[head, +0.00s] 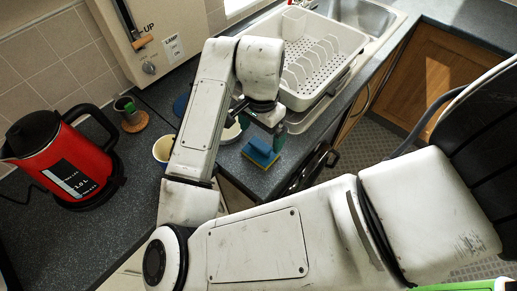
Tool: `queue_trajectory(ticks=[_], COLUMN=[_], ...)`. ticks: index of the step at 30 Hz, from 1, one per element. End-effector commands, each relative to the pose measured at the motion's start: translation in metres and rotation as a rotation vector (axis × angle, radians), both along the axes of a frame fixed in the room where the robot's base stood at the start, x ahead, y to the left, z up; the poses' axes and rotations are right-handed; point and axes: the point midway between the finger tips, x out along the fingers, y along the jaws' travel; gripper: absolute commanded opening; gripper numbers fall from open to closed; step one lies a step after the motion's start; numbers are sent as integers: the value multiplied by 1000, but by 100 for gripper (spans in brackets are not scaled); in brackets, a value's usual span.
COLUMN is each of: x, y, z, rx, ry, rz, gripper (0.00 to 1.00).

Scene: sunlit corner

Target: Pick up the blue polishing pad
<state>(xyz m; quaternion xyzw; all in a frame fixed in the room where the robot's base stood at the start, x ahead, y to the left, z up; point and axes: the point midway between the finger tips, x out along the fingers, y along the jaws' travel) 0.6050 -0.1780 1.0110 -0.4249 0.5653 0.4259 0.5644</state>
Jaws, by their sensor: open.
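My gripper (261,130) points down near the counter corner, with its two dark green fingers apart and nothing between them that I can make out. Just below it, a small blue block with a yellow layer (261,153) lies on the dark counter; it looks like a sponge or pad. A round, flat blue thing (181,105) lies farther left, partly hidden behind my arm. I cannot tell for certain which of the two is the polishing pad. I cannot tell whether the fingers touch the blue and yellow block.
A white bowl (231,132) stands left of my gripper, partly hidden. A cream cup (163,149) stands by my arm. A white dish rack (318,66) is behind, beside the sink (362,16). A red kettle (66,160) stands left. The counter's front edge is close to the block.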

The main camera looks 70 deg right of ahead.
Motion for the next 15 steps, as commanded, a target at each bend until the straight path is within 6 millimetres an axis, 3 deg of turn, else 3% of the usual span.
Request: queue_trajectory(ticks=[5, 15], x=[0, 2], y=[1, 4], z=[-10, -53], rx=[0, 0], ry=[0, 0], rz=[1, 2], gripper=[100, 100])
